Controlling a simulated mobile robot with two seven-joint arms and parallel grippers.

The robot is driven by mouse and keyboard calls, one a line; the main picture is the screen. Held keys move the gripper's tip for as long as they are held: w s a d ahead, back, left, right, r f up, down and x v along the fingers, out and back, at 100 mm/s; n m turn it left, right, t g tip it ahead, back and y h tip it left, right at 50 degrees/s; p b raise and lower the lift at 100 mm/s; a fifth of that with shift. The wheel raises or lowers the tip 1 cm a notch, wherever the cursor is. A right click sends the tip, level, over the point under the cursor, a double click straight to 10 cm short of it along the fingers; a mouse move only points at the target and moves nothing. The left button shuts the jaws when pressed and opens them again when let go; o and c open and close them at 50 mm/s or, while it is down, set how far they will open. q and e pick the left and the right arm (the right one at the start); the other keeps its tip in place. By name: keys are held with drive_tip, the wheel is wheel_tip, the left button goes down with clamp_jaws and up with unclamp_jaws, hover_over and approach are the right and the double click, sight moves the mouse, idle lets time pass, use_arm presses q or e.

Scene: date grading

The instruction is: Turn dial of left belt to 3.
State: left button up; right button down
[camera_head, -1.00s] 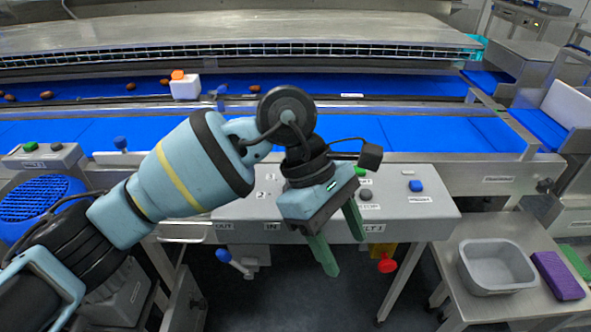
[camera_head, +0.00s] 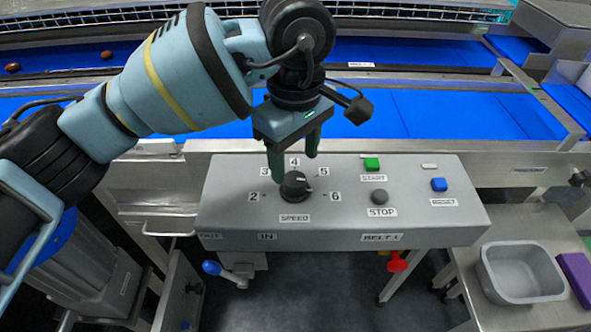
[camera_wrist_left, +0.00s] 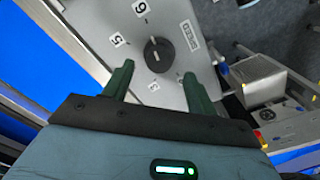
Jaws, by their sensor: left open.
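The black speed dial (camera_head: 295,186) sits on the sloped grey control panel (camera_head: 225,220), ringed by numbers 2 to 6. It also shows in the left wrist view (camera_wrist_left: 158,54). My left gripper (camera_head: 293,168) is open and empty, just behind and above the dial, near the 3, 4 and 5 labels. In the left wrist view the fingertips (camera_wrist_left: 158,70) are spread on the near side of the dial, apart from it. The panel's belt label (camera_head: 381,238) is too small to read surely. My right gripper is not in view.
A green start button (camera_head: 372,163), grey stop button (camera_head: 379,196) and blue button (camera_head: 438,184) stand right of the dial. The blue belt (camera_head: 440,113) runs behind the panel. A grey tub (camera_head: 522,272) stands on a side table at the lower right.

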sight(295, 179)
use_arm(q)
drive_tip(key=shift+f, duration=2.2)
drive_tip(key=c, duration=1)
